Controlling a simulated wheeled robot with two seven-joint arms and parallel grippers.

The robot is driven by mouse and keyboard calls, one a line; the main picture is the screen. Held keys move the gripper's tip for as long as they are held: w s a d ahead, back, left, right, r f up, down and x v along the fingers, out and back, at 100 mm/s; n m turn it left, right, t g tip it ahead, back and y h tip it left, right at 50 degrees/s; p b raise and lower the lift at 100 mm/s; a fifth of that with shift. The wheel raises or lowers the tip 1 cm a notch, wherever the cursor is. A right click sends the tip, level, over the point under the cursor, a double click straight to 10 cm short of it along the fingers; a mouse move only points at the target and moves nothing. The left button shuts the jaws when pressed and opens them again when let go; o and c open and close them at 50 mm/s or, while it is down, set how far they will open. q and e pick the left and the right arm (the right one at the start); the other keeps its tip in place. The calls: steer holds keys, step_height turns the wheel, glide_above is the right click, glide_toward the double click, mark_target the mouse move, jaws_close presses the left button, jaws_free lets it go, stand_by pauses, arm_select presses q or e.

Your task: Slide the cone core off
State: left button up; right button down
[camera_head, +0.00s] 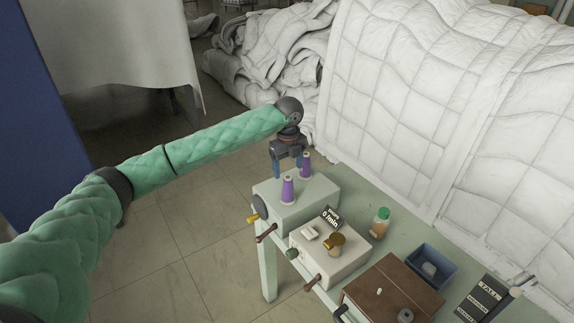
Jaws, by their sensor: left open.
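Two purple cones with pale tips stand upright on a pale grey-green box at the table's far left end. The nearer cone (288,190) is the larger in view, and the other cone (306,166) stands behind it to the right. My left gripper (288,169) points down at the box's back side with its blue fingers apart. It is open and appears empty, close to both cones. I cannot tell whether a finger touches either cone. I see no bare core apart from the cones. My right gripper is not in view.
The box (318,197) has a dark knob on its left side. A cream device (335,266) with a brass-coloured knob, a green-capped bottle (380,222), a blue tray (450,270) and a brown wooden box (385,280) share the table. White quilted duvets (440,90) rise behind.

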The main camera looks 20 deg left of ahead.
mark_target(288, 183)
arm_select(q)
steer(key=shift+w+a+f, duration=0.15)
steer(key=shift+w+f, duration=0.15)
steer(key=shift+f, duration=0.4)
steer(key=shift+s+f+p, duration=0.15)
steer(key=shift+f+p, duration=1.35)
steer(key=shift+f, duration=1.85)
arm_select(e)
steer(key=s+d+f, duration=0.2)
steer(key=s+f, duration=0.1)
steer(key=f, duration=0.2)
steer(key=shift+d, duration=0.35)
